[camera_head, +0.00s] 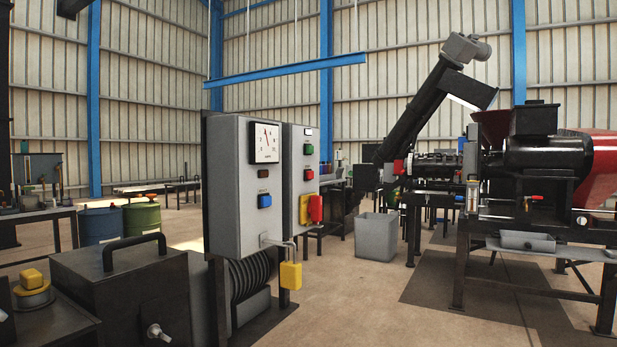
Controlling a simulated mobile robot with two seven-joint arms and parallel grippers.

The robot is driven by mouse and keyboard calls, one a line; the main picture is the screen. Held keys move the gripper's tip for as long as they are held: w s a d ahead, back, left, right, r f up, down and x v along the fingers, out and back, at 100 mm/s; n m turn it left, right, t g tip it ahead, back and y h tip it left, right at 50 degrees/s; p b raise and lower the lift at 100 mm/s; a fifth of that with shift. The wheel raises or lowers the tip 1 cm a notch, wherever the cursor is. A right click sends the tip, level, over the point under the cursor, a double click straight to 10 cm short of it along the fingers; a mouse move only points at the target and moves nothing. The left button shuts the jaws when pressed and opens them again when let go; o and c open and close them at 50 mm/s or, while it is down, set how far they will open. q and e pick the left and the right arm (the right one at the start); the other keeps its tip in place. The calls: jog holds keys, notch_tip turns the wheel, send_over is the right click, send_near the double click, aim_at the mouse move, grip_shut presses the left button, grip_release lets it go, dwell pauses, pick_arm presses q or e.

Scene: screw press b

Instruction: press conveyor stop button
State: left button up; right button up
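Two grey control boxes stand side by side near the middle. The nearer box (226,170) has a dial gauge (266,142), a dark red lamp or button (263,174) and a blue button (264,201). The right box (291,165) has a green button (308,149) above a red button (309,174). Below them is a red and yellow rotary switch (313,209). The small labels are too small to read, so I cannot tell which is marked for the conveyor. Neither of my grippers is in view.
A dark case with a handle (120,295) stands at the lower left. A grey bin (376,237) and the screw press (530,150) are at the right. The floor (350,305) in front of the bin is clear.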

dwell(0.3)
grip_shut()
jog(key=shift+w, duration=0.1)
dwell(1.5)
